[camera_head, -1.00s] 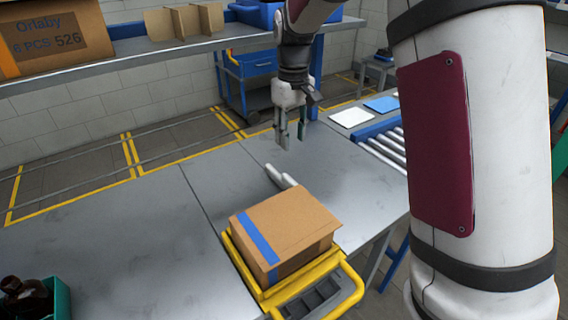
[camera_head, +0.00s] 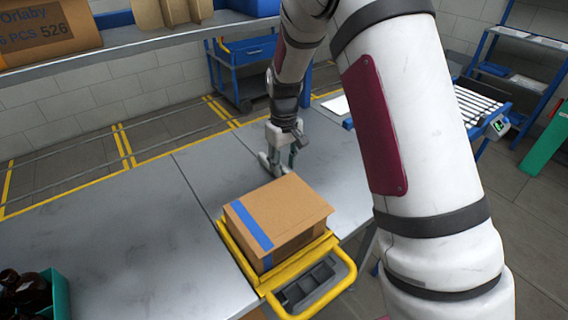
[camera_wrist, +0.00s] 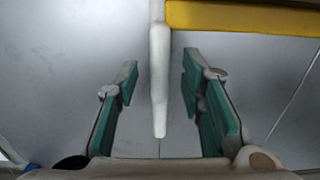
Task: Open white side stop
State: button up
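The white side stop (camera_wrist: 159,80) is a narrow, rounded white bar. In the wrist view it lies lengthwise between my two green-padded fingers, with a gap on both sides. My gripper (camera_wrist: 160,78) is open around it and holds nothing. In the head view my gripper (camera_head: 279,158) is low over the grey table, just behind the cardboard box (camera_head: 280,212). The white stop (camera_head: 263,161) shows only partly there, beside the fingers. Whether the fingertips touch the table cannot be told.
The box, with a blue stripe, sits in a yellow frame (camera_head: 245,268) at the table's front edge. A green crate of dark bottles (camera_head: 30,290) is at lower left. A shelf (camera_head: 130,48) crosses the back.

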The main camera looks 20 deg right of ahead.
jog(key=shift+f, duration=0.1)
grip_shut()
jog(key=shift+n, duration=0.3)
jog(key=n, duration=0.3)
jog(key=shift+s+a+n, duration=0.15)
jog(key=shift+a+n, duration=0.05)
jog(key=shift+n, duration=0.1)
jog(key=shift+s+a+n, duration=0.1)
jog(key=shift+a+n, duration=0.05)
jog(key=shift+n, duration=1)
jog(key=shift+s+a+n, duration=0.1)
jog(key=shift+n, duration=1.05)
grip_release()
